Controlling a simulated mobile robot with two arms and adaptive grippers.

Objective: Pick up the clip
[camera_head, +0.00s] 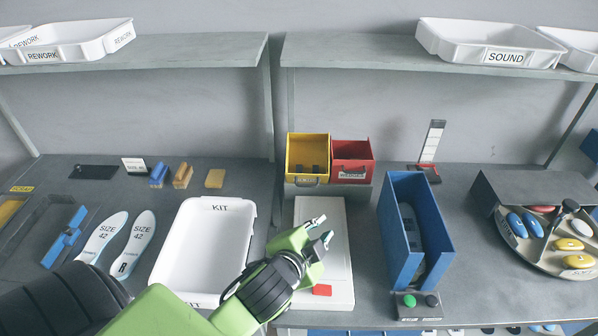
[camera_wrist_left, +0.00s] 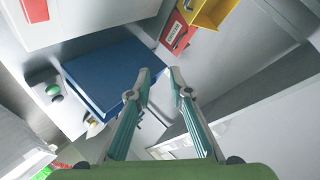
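My left gripper (camera_head: 322,229) is over the white board (camera_head: 335,262) in the middle of the table. In the left wrist view its two fingers (camera_wrist_left: 162,73) stand apart with nothing between them. A yellow bin (camera_head: 307,149) stands behind the board and holds dark small pieces; I cannot tell whether these are clips. A red bin (camera_head: 352,153) with a label is beside it. Both bins also show at the top of the left wrist view, the yellow one (camera_wrist_left: 212,12) right of the red one (camera_wrist_left: 176,36). No clip can be made out with certainty. My right gripper is not in view.
A tall blue holder (camera_head: 402,245) stands right of the board, with a green and a black button (camera_head: 409,300) in front. The white KIT tray (camera_head: 205,245) is left. A carousel (camera_head: 548,235) with coloured pieces is far right. Shelves (camera_head: 350,50) run above.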

